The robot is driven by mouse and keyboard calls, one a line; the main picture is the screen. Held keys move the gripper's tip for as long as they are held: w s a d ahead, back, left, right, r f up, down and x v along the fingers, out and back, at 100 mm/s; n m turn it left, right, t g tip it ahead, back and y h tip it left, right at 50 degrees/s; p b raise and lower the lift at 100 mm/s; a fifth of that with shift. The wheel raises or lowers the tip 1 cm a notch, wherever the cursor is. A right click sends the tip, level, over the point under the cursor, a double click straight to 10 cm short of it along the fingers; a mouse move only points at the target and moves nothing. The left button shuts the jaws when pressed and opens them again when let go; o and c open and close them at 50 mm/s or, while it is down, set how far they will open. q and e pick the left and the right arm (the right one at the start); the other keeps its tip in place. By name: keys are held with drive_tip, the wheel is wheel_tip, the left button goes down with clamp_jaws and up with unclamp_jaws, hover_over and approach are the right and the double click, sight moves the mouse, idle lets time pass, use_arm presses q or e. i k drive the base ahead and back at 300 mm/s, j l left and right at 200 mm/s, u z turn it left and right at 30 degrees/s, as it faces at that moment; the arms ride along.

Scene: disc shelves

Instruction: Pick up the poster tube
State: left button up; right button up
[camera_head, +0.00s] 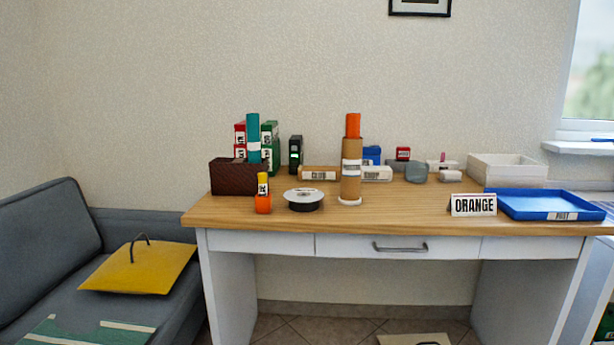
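A brown cardboard tube (351,184), which looks like the poster tube, stands upright on the wooden desk (410,213), near the middle. It has a pale label band around it and a white base or end cap at the bottom. An orange cylinder (353,125) shows above its top; I cannot tell whether it sticks out of the tube or stands behind it. Neither of my grippers is in view.
A black-and-white round reel (304,199) and an orange bottle (263,203) stand left of the tube. A dark brown box (232,178) is behind them, with a teal cylinder (253,132). An ORANGE sign (473,205) and blue tray (552,204) are at right.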

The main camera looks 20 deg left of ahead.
sight(351, 154)
drive_tip(key=i+l+u, duration=0.15)
drive_tip(key=u, duration=0.25)
drive_tip(key=i+l+u, duration=0.2)
drive_tip(key=u, duration=0.2)
drive_tip(key=i+l+u, duration=0.1)
drive_tip(key=u, duration=0.3)
drive_tip(key=l, duration=0.1)
